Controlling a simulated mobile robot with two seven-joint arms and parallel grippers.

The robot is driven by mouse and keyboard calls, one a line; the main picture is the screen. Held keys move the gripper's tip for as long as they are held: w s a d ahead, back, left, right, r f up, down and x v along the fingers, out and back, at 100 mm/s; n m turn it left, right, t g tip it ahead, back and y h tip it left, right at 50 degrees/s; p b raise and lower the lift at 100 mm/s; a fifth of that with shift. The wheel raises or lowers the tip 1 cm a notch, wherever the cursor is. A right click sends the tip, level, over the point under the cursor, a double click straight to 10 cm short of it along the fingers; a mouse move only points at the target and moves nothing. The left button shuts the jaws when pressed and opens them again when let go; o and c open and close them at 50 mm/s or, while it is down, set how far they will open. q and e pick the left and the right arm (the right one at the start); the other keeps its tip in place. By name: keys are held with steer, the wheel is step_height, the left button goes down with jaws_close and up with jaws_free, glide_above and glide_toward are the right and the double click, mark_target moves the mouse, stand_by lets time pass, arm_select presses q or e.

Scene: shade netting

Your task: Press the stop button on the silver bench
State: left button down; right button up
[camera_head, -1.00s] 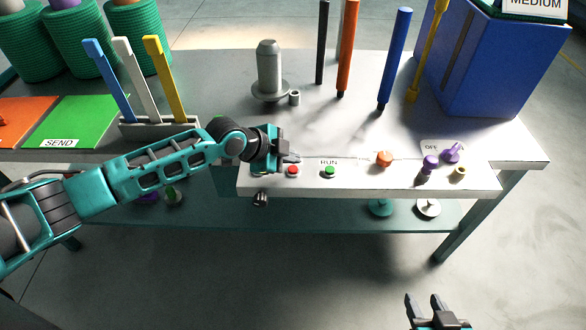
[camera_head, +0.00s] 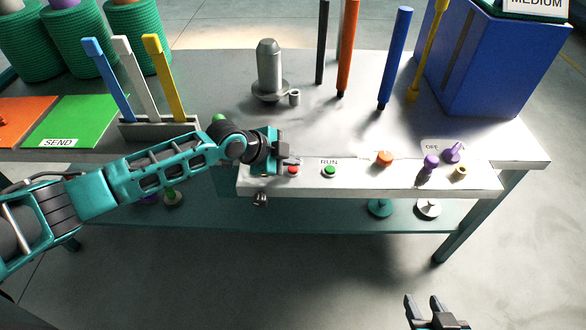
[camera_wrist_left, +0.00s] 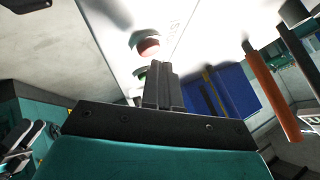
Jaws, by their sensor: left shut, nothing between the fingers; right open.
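The silver bench (camera_head: 215,75) has a pale control strip along its front edge. A red button (camera_head: 293,171) sits near the strip's left end, with a green button (camera_head: 330,171) by the word RUN to its right. In the left wrist view the red button (camera_wrist_left: 148,47) lies just beyond my fingertips, and the green button (camera_wrist_left: 140,73) is partly hidden by them. My left gripper (camera_head: 291,161) is shut and empty, its tips right by the red button; I cannot tell whether they touch. My right gripper (camera_head: 424,301) is open and empty, in front of the bench.
An orange knob (camera_head: 384,158) and purple knobs (camera_head: 430,163) stand along the strip's right part. A grey post (camera_head: 269,68), upright coloured rods and a blue bin (camera_head: 490,65) stand behind. A rack of levers (camera_head: 160,128) is near my left arm.

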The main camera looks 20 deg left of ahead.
mark_target(290, 170)
arm_select(q)
steer(key=shift+f+b, duration=0.35)
steer(key=shift+f, duration=0.2)
stand_by(0.4)
steer(key=shift+r+p, duration=0.9)
steer(key=shift+r, duration=0.1)
step_height(290, 170, up, 6)
steer(key=p, duration=0.5)
stand_by(0.3)
